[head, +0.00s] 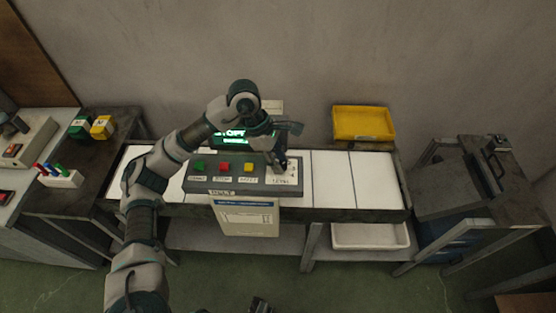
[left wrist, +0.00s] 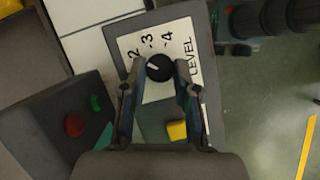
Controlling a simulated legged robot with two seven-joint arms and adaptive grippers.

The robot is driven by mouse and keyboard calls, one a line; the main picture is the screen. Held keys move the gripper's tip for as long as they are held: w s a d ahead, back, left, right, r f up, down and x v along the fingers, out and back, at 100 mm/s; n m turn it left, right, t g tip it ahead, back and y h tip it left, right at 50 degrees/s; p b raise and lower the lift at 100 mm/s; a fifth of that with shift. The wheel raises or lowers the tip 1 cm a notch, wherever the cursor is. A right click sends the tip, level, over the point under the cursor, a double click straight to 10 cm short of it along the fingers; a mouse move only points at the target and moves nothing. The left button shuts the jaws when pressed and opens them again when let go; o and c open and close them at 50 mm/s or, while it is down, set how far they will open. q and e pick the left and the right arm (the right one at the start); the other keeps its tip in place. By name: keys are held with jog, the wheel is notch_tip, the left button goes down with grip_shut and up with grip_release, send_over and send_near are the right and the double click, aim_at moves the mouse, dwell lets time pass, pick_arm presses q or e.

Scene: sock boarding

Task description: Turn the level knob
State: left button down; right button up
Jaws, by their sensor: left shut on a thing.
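The level knob (left wrist: 160,69) is a round black dial on a white plate marked LEVEL (left wrist: 189,58), with the numbers 2, 3 and 4 showing. Its white mark points to the left side of the dial, roughly towards the 2. My left gripper (left wrist: 157,88) has one finger on each side of the knob and is shut on it. In the head view my left gripper (head: 281,163) reaches down to the right end of the grey control panel (head: 228,189) and hides the knob. A dark piece at the bottom edge may be my right gripper (head: 260,305); its fingers are unclear.
Green (head: 199,166), red (head: 224,168) and yellow (head: 248,168) buttons sit on the panel, left of the knob. A lit green display (head: 233,140) stands behind. A yellow bin (head: 363,124) is at the back right. The white bench top (head: 375,180) right of the panel is clear.

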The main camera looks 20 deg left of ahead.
dwell(0.3)
pick_arm(q)
jog(key=c, duration=1)
grip_release()
jog(key=shift+w, duration=0.1)
jog(key=shift+o, duration=0.7)
jog(key=shift+d, duration=0.1)
jog(key=v, duration=1.2)
jog(key=shift+w, duration=0.15)
